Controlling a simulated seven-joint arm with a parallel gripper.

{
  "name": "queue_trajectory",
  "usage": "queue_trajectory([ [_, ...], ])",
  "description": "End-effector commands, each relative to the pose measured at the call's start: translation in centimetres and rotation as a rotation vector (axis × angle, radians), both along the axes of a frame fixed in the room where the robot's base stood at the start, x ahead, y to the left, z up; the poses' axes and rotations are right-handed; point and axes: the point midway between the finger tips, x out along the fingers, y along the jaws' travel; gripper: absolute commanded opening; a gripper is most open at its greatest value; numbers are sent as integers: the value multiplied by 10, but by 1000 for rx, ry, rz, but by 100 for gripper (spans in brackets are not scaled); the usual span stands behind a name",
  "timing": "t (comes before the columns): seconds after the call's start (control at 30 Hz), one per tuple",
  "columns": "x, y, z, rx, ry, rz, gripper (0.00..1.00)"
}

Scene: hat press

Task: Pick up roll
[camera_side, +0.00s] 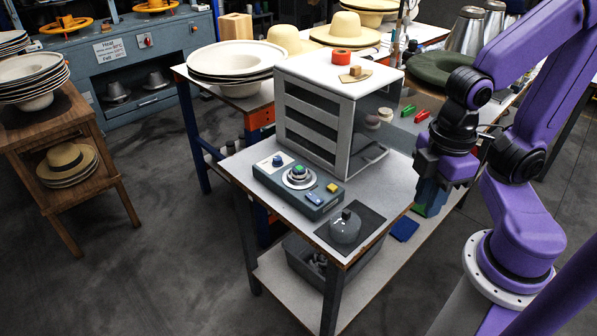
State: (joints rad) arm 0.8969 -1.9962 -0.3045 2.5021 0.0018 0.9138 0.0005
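A red-orange roll (341,56), probably a roll of tape, lies flat on top of the white cabinet (312,72), near the back of its top. The roll has a dark hole in its middle. My gripper (428,182) points down to the right of the cabinet, lower than the roll and well apart from it. Blue and green shapes show at its lower end; I cannot tell whether these belong to the gripper or to something behind or in it. Its fingers are not clear enough to show whether they are open or shut.
A small wooden block (355,71) on a thin tan piece lies just in front of the roll. A green hat (440,68) and red and green blocks (408,111) are at the right.

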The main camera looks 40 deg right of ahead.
Motion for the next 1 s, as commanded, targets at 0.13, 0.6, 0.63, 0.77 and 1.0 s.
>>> queue_trajectory([
  [0.13,0,0,0,0,0,0,22],
  [0.6,0,0,0,0,0,0,73],
  [0.63,0,0,0,0,0,0,73],
  [0.77,4,2,-1,-18,-1,8,73],
  [1.0,52,18,-9,-214,-19,101,73],
])
